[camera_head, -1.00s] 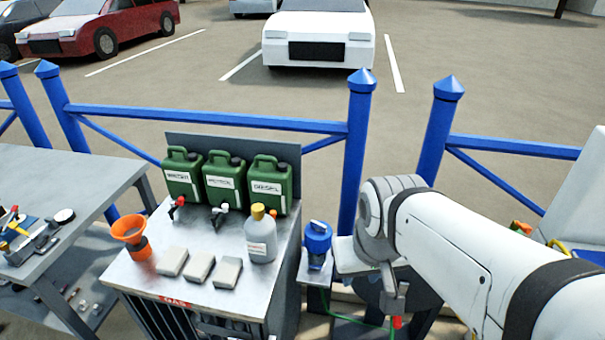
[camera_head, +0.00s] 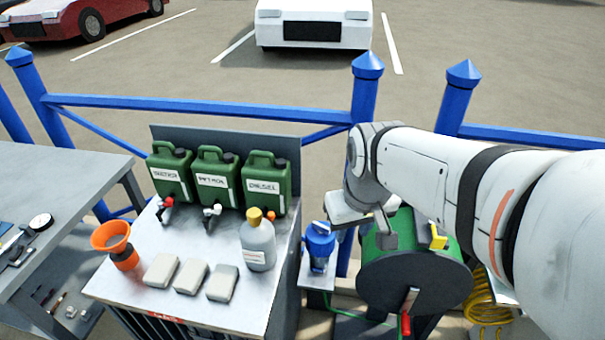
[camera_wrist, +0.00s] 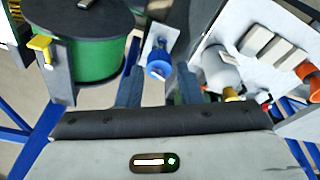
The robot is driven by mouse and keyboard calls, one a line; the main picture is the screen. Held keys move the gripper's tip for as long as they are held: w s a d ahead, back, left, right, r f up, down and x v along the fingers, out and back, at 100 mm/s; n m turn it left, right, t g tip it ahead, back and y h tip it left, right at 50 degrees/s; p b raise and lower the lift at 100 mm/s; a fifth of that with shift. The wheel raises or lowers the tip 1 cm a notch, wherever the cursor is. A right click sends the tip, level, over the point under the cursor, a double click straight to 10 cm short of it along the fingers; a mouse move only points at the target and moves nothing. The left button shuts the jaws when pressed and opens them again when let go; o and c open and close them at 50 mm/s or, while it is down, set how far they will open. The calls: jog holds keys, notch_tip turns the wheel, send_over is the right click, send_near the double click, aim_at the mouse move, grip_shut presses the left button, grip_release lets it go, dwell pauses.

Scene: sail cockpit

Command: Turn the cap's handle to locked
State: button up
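The blue cap (camera_head: 319,240) sits on a small grey stand (camera_head: 317,277) to the right of the metal cabinet. In the wrist view the cap (camera_wrist: 159,69) shows from above, with a pale strip across it that may be its handle. I cannot read its locked or unlocked marks. My gripper (camera_head: 368,222) is up and to the right of the cap in the head view. In the wrist view the two dark fingers of my gripper (camera_wrist: 158,92) are apart with nothing between them, and the cap shows beyond their gap. The gripper appears clear of it.
A green hose reel (camera_head: 412,280) with a yellow part stands right of the cap. The cabinet top (camera_head: 205,250) holds three green canisters (camera_head: 217,180), a grey bottle (camera_head: 257,243), pale blocks and an orange funnel (camera_head: 117,243). A blue railing post (camera_head: 362,100) stands behind.

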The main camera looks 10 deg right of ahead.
jog(key=w+f+n+g+b, duration=0.1)
jog(key=w+f+n+b, duration=0.1)
jog(key=w+f, duration=0.35)
jog(key=w+f+n+g+b, duration=0.1)
jog(key=w+f+n+b, duration=0.1)
jog(key=w, duration=0.7)
jog(key=n+b, duration=0.3)
jog(key=n, duration=0.1)
send_over(321, 225)
jog(key=shift+g, duration=0.3)
jog(key=f, duration=0.9)
jog(key=shift+s+f, duration=0.2)
jog(key=shift+f, duration=0.2)
jog(key=shift+w+f, duration=0.2)
jog(key=shift+f, duration=0.5)
notch_tip(321, 225, down, 7)
jog(key=shift+r, duration=0.1)
jog(key=shift+c, duration=0.2)
grip_shut()
